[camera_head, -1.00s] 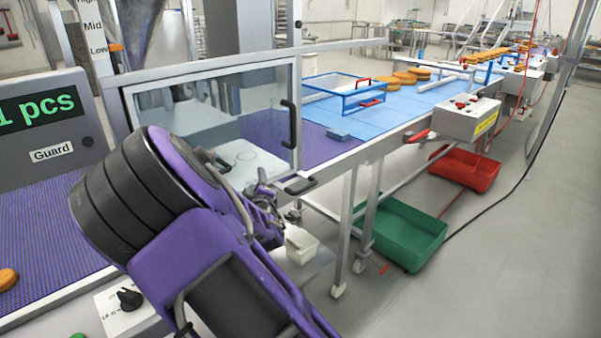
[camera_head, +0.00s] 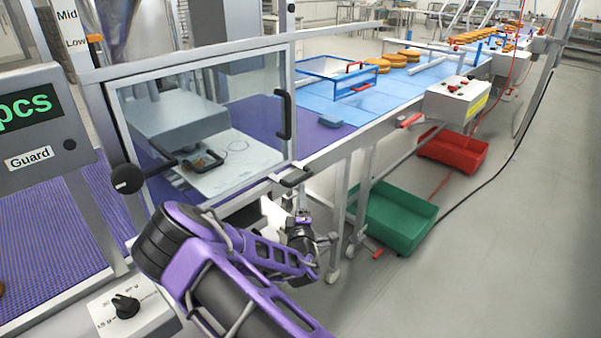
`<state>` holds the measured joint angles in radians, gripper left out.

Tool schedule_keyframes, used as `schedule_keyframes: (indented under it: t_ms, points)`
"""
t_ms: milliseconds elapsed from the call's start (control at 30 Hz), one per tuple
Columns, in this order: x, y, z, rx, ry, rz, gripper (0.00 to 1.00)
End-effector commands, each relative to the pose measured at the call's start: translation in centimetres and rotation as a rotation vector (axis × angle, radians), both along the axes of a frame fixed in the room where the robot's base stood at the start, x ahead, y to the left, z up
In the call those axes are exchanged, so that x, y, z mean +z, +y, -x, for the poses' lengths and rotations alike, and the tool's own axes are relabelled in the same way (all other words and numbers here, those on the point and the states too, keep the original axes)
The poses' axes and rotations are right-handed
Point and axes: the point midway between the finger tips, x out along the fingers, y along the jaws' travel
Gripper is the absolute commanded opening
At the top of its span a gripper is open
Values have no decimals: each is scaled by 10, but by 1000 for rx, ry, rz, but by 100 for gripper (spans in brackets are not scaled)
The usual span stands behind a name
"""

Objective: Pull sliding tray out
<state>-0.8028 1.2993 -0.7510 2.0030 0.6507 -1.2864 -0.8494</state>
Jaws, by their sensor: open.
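The sliding tray (camera_head: 235,172) is a pale, flat plate with a faint round outline, seen through and below the clear guard panel. A black handle (camera_head: 293,177) sticks out at its front right, just outside the machine frame. My gripper (camera_head: 303,203) is below and slightly right of that handle, pointing up towards it.
The clear guard (camera_head: 205,110) with its upright black handle (camera_head: 284,115) stands above the tray. A white bin (camera_head: 274,213) sits below, partly behind my arm. A green crate (camera_head: 400,222) and a red crate (camera_head: 455,152) lie under the conveyor.

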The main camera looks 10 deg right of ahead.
Motion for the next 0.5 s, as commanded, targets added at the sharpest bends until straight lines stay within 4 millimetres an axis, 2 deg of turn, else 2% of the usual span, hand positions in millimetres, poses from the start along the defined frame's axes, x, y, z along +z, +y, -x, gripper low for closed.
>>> schedule_keyframes:
  t_ms: [33,300,500]
  points:
    - [2,-2,-12,0,-2,-1,52]
    - [9,-12,-68,0,-1,-1,52]
    - [12,-16,-95,1,0,0,52]
